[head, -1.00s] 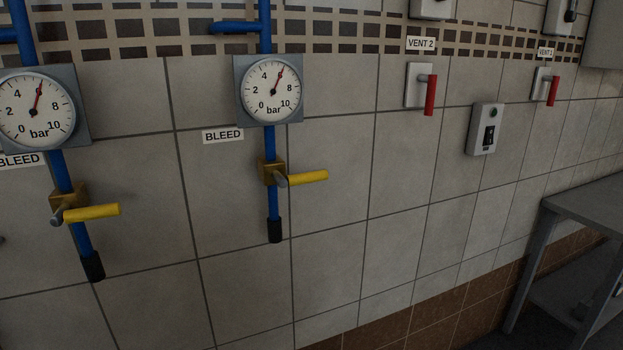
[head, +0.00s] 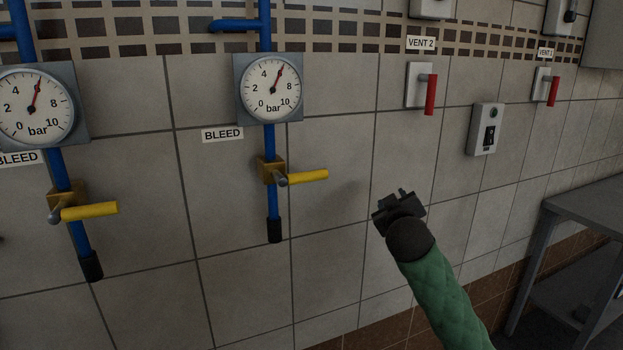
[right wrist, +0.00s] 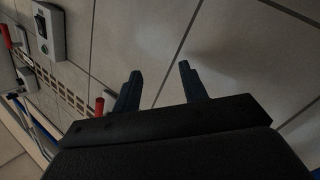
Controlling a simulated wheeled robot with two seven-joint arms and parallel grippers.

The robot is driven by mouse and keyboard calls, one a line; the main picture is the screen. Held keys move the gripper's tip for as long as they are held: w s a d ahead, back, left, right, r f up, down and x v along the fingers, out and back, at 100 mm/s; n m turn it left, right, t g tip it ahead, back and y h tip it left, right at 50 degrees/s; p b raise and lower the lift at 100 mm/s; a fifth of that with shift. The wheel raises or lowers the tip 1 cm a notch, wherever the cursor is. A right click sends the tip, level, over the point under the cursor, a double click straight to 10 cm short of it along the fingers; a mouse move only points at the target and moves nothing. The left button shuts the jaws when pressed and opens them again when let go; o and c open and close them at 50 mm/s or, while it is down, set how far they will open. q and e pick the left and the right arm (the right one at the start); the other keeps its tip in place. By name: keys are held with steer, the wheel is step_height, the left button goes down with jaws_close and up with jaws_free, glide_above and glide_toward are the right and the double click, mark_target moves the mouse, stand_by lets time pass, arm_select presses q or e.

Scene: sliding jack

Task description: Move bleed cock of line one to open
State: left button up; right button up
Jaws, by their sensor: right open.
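Two bleed cocks with yellow levers are on blue pipes on the tiled wall in the head view. The right one (head: 308,176) sits below a gauge (head: 270,88), its lever pointing sideways to the right. The left one (head: 90,211) sits below another gauge (head: 36,107), its lever also pointing right. Which belongs to line one I cannot tell. My right gripper (head: 398,196) is to the right of the right cock, apart from it. In the right wrist view its two fingers (right wrist: 158,80) are apart with nothing between them. My left gripper is not in view.
Red-handled vents, VENT 2 (head: 429,93) and VENT 1 (head: 552,90), are on the wall to the right. A grey switch box (head: 484,129) hangs between and below them. A grey table (head: 590,212) stands at the right. The wall around my gripper is clear.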

steer(key=w+r+n+t+y, duration=0.2)
steer(key=r+n+t+y, duration=0.25)
steer(key=r, duration=0.45)
steer(key=w+r+n+t+y, duration=0.35)
steer(key=r+n, duration=0.25)
steer(key=r, duration=0.3)
steer(key=n+g+y, duration=1.6)
steer(key=n+g, duration=1)
steer(key=n, duration=0.4)
glide_toward(312, 176)
steer(key=a, duration=0.3)
steer(key=shift+m, duration=0.25)
steer(key=x, duration=0.2)
steer(key=p+x, duration=0.1)
steer(key=w+p+x, duration=0.1)
steer(key=x, duration=0.1)
steer(key=shift+a+r, duration=0.3)
steer(key=shift+r, duration=0.05)
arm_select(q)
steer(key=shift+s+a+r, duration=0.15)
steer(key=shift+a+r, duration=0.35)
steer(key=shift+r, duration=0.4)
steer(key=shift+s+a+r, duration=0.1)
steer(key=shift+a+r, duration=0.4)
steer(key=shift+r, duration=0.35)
arm_select(e)
steer(key=shift+a, duration=0.65)
steer(key=shift+c, duration=0.4)
